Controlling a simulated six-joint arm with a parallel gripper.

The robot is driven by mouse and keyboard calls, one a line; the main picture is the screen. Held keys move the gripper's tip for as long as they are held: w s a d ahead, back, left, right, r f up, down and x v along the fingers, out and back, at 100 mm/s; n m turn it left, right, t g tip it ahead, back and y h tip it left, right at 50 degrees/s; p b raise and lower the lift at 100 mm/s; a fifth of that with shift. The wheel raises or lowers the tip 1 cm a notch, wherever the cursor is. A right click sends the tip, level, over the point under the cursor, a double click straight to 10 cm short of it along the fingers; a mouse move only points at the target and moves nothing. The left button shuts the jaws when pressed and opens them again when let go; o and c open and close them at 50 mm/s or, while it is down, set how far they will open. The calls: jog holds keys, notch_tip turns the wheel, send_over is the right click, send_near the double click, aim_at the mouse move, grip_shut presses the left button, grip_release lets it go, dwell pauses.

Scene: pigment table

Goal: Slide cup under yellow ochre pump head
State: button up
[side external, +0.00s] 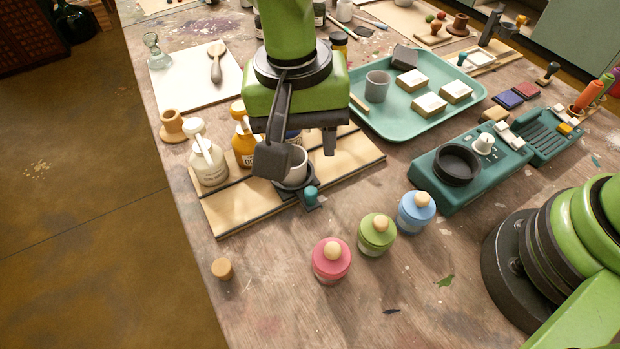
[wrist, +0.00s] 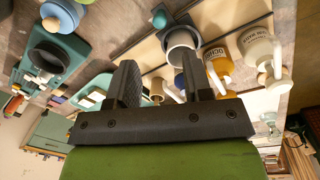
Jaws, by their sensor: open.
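The pale cup (side external: 297,168) sits in a dark sliding holder (side external: 311,202) with a teal knob, on the wooden rail board (side external: 235,212). The cup also shows in the wrist view (wrist: 184,40). The yellow ochre pump bottle (side external: 243,148) stands behind the board's front strip, left of the cup in the side view; my gripper partly hides it. Its label shows in the wrist view (wrist: 216,53). My gripper (side external: 302,155) is open above the cup area, its near finger covering part of the cup. In the wrist view the cup lies beyond the right fingertip; nothing is between the fingers.
A white pump bottle (side external: 209,163) stands left of the ochre one, and a blue one (side external: 293,137) is mostly hidden. Pink (side external: 331,260), green (side external: 377,234) and blue (side external: 416,212) lidded jars stand in front. A teal tray (side external: 388,124) lies behind.

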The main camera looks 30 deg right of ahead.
aim_at(311, 190)
jog(key=f, duration=0.9)
jog(key=shift+s+d+f, duration=0.15)
jog(key=shift+d+f, duration=0.05)
jog(key=shift+d, duration=0.15)
